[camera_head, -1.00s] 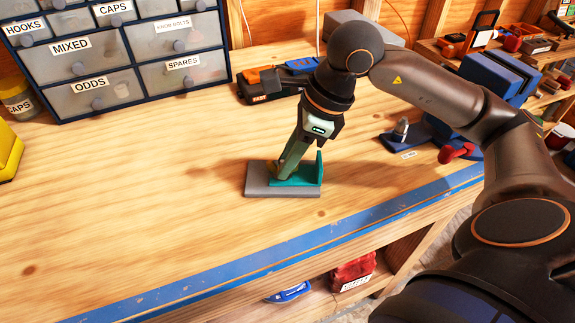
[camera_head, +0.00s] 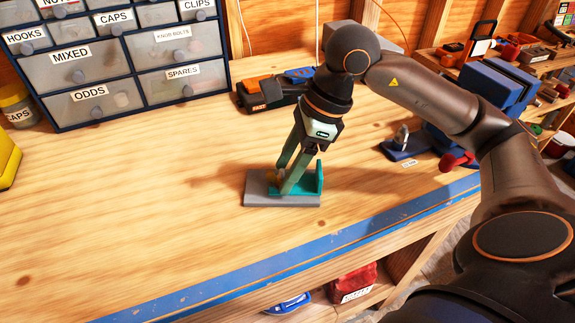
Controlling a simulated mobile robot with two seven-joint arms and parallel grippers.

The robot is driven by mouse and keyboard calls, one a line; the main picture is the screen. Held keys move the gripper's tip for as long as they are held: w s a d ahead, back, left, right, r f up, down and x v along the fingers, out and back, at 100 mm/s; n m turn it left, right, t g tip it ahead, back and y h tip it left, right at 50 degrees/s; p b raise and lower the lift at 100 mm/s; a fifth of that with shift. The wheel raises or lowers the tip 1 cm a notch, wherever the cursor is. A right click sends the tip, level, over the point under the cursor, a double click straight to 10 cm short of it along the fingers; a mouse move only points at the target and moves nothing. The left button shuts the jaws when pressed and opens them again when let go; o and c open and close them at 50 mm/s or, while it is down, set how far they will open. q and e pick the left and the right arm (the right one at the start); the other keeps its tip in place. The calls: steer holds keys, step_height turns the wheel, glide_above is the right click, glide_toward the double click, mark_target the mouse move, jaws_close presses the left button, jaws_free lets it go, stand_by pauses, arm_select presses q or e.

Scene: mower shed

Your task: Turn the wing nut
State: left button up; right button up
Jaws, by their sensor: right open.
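A grey base plate (camera_head: 255,200) lies on the workbench with a teal angle bracket (camera_head: 318,180) on it. A small brass-coloured piece (camera_head: 273,177), which looks like the wing nut, shows at the bracket's left, partly hidden by my fingers. My right gripper (camera_head: 282,181) points down at it, with its two green fingers spread apart. The fingertips are low over the plate around or beside the brass piece; I cannot tell whether they touch it. My left gripper is not in view.
A drawer cabinet (camera_head: 130,62) stands at the back left. An orange-and-black tool (camera_head: 262,95) lies behind my gripper. A blue vise (camera_head: 490,90) and a blue clamp base (camera_head: 402,150) are at the right.

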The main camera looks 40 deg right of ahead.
steer(key=p+v, duration=0.1)
steer(key=v, duration=1.1)
steer(key=shift+r+p, duration=0.3)
stand_by(2.4)
